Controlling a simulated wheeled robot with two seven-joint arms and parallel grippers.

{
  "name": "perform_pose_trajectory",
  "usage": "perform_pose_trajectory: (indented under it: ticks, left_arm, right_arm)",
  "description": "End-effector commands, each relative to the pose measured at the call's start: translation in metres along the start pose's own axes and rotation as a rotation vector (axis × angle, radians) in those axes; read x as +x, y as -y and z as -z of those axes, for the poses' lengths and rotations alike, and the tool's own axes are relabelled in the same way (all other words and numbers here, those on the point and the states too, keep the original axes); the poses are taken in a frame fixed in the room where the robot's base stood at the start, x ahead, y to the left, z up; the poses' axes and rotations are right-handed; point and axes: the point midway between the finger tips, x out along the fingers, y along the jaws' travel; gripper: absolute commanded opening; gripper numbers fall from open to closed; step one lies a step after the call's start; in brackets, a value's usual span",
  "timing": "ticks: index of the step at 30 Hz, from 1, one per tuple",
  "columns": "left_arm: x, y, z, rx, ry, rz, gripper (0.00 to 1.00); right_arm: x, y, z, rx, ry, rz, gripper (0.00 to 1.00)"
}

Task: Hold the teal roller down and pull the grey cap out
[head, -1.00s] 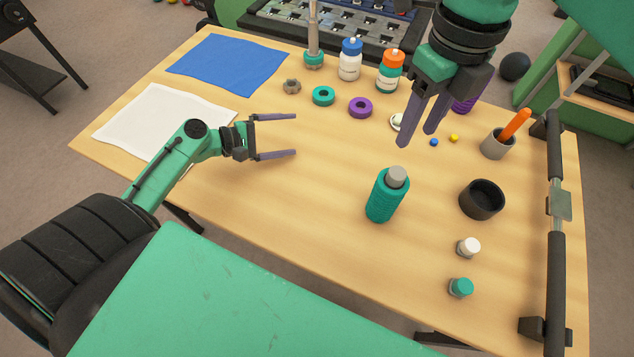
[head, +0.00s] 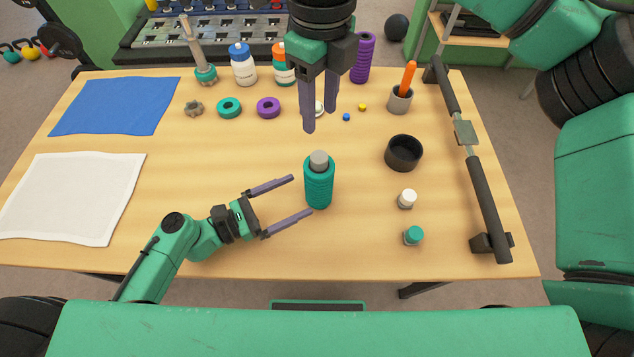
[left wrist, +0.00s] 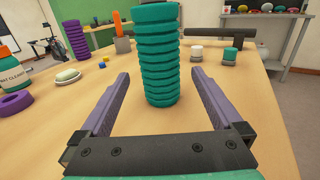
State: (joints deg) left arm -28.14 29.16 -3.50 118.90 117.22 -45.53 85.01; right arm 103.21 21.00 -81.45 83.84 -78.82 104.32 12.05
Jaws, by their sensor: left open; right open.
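The teal roller (head: 319,187) stands upright near the middle of the wooden table, with the grey cap (head: 319,160) in its top. My left gripper (head: 302,197) is open, low over the table to the left of the roller, with its fingers pointing toward it. My right gripper (head: 320,118) is open and empty, pointing down above and behind the roller, apart from the cap.
A black bowl (head: 403,155), a white-capped jar (head: 406,198) and a teal-capped jar (head: 413,235) stand right of the roller. A dark bar (head: 482,190) runs along the right edge. Bottles and rings are at the back; white (head: 70,200) and blue cloths lie left.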

Motion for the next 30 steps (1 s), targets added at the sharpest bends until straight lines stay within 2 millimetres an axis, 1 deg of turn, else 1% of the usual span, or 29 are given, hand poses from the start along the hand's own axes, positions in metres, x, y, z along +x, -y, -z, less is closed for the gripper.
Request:
perform_pose_trajectory:
  ticks: [1,3,6,9,13,19,20,21,23,24,26,30]
  left_arm:
    - [0.013,0.000,-0.002,0.004,0.004,0.002,1.00]
    - [0.030,-0.001,-0.001,0.003,0.004,0.001,1.00]
    - [0.050,-0.001,-0.001,0.004,0.002,0.000,1.00]
    - [0.064,-0.001,-0.001,0.002,0.001,0.000,1.00]
    - [0.071,0.000,0.000,0.002,-0.001,-0.001,1.00]
    - [0.071,0.000,0.000,0.002,-0.001,-0.001,1.00]
    - [0.071,0.000,0.000,0.002,-0.001,-0.001,0.89]
    - [0.071,0.000,0.000,0.002,-0.001,-0.001,0.73]
    - [0.071,0.000,0.000,0.002,-0.001,-0.001,0.50]
    - [0.071,0.000,0.000,0.002,-0.001,-0.001,0.35]
    - [0.071,0.000,0.000,0.002,-0.001,-0.001,0.12]
    - [0.071,0.000,0.000,0.002,-0.001,-0.001,0.12]
  right_arm:
    - [0.000,0.000,0.000,0.000,0.000,0.000,0.50]
    - [0.000,0.000,0.000,0.000,0.000,0.000,0.50]
    - [0.000,0.000,0.000,0.000,0.000,0.000,0.50]
    - [0.000,0.000,0.000,0.000,0.000,0.000,0.50]
    - [0.000,0.000,0.000,0.000,0.000,0.000,0.50]
    - [0.000,0.000,0.000,0.000,0.000,0.000,0.50]
    - [0.000,0.000,0.000,0.000,0.000,0.000,0.50]
    - [0.000,0.000,0.000,0.000,0.000,0.000,0.50]
    - [0.000,0.000,0.000,0.000,0.000,0.000,0.50]
    - [0.000,0.000,0.000,0.000,0.000,0.000,0.50]
    - [0.000,0.000,0.000,0.000,0.000,0.000,0.50]
    - [0.000,0.000,0.000,0.000,0.000,0.000,0.50]
